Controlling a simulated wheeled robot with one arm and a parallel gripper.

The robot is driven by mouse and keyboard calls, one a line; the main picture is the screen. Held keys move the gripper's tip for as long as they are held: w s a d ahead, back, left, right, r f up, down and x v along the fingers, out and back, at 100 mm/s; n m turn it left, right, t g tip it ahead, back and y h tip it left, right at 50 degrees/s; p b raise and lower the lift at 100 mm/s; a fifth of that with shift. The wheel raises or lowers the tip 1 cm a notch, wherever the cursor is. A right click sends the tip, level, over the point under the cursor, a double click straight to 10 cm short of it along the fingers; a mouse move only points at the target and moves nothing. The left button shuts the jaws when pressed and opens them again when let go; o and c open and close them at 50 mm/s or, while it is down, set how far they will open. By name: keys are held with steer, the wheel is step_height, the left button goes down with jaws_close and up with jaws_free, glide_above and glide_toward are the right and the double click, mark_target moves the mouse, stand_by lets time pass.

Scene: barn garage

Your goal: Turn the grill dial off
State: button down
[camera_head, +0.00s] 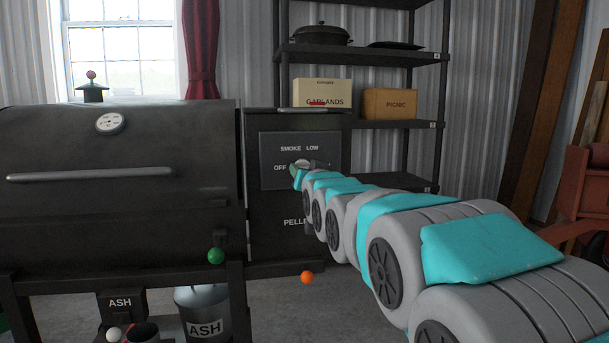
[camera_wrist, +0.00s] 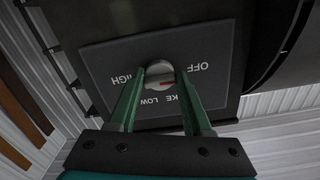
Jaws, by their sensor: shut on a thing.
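The grill dial (camera_wrist: 160,69) is a round pale knob on a dark control panel (camera_wrist: 110,52), seen upside down in the wrist view. Its labels read OFF, SMOKE, LOW and HIGH; SMOKE is partly hidden by a finger. A small red mark shows on the dial's lower part, but I cannot tell exactly which label it points to. My gripper (camera_wrist: 160,76) has its green fingers on either side of the dial, shut on it. In the head view the dial (camera_head: 302,163) sits right of the OFF label, and my gripper (camera_head: 299,173) is at it, partly hidden by my arm.
The dark grill body (camera_head: 120,205) with a long handle stands left of the panel (camera_head: 270,145). A black shelf rack (camera_head: 380,126) with boxes stands behind right. An ash bucket (camera_head: 204,300) and small coloured balls are low at the front.

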stand_by(0.4)
steer(key=shift+c, duration=1.8)
jaws_free()
steer(key=v, duration=0.7)
steer(key=shift+s, duration=0.4)
steer(key=shift+d, duration=0.15)
